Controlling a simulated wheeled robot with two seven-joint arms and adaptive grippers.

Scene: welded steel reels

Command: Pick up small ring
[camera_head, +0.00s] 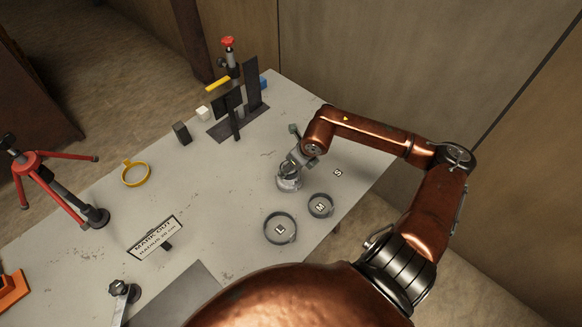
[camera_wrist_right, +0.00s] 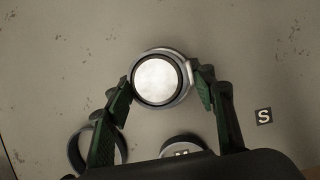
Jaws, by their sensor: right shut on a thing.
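My right gripper (camera_head: 294,163) is low over the middle right of the table. It is shut on the small ring (camera_head: 289,181). In the wrist view the green fingers of the right gripper (camera_wrist_right: 162,84) press on opposite sides of the small ring (camera_wrist_right: 187,88), a grey band around a bright round disc. I cannot tell whether the ring touches the table. The "S" mark (camera_head: 338,173) lies bare to the right of the ring; it also shows in the wrist view (camera_wrist_right: 264,117). My left gripper is not in view.
A large ring (camera_head: 266,236) and a medium ring (camera_head: 311,212) lie on the table (camera_head: 215,190) nearer me. A yellow ring (camera_head: 126,180), a sign (camera_head: 155,238) and a red tripod (camera_head: 50,155) stand left. Dark upright plates (camera_head: 252,83) stand behind.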

